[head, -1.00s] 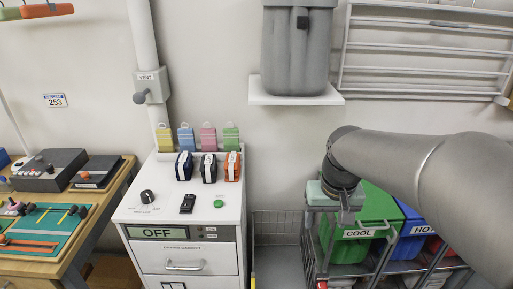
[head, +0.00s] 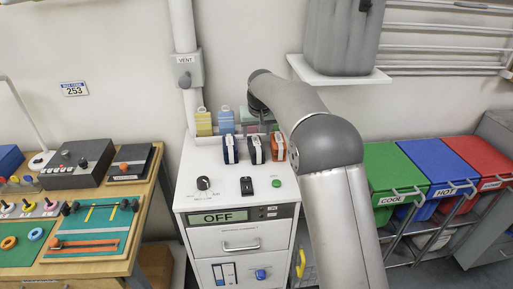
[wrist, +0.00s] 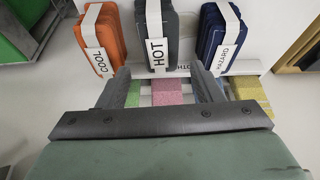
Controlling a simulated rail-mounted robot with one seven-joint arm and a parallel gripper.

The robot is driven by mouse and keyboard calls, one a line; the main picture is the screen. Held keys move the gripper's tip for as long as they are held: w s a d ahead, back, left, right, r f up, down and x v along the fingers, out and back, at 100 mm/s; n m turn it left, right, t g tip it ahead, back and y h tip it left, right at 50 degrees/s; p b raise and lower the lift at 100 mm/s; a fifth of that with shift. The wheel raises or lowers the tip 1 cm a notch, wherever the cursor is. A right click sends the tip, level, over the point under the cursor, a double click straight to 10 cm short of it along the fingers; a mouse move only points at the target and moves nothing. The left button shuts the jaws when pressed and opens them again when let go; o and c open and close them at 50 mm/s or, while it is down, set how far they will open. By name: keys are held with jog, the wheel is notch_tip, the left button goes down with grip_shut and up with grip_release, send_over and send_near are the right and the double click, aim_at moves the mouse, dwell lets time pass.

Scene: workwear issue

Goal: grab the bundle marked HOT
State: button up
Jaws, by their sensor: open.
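The bundle marked HOT (wrist: 157,25) is dark grey with a white band and tag. It stands between the other two bundles in the wrist view, and on the white cabinet top in the head view (head: 254,150). My gripper (wrist: 166,82) is open, its two fingers spread with nothing held between them. In the wrist view the HOT bundle shows just beyond the gap between the fingertips, apart from them as far as I can tell.
An orange bundle marked COOL (wrist: 102,40) and a navy bundle (wrist: 222,35) stand close on either side. The white cabinet (head: 240,190) carries a knob and buttons. Lidded bins (head: 437,165) stand at right.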

aim_at(256, 141)
jog(key=x, duration=0.4)
jog(key=shift+w+f, duration=0.1)
jog(key=p+x, duration=0.2)
jog(key=x, duration=0.3)
jog(key=shift+d, duration=0.15)
jog(key=shift+f, duration=0.15)
jog(key=shift+f, duration=0.25)
jog(key=c, duration=0.8)
jog(key=shift+c, duration=0.2)
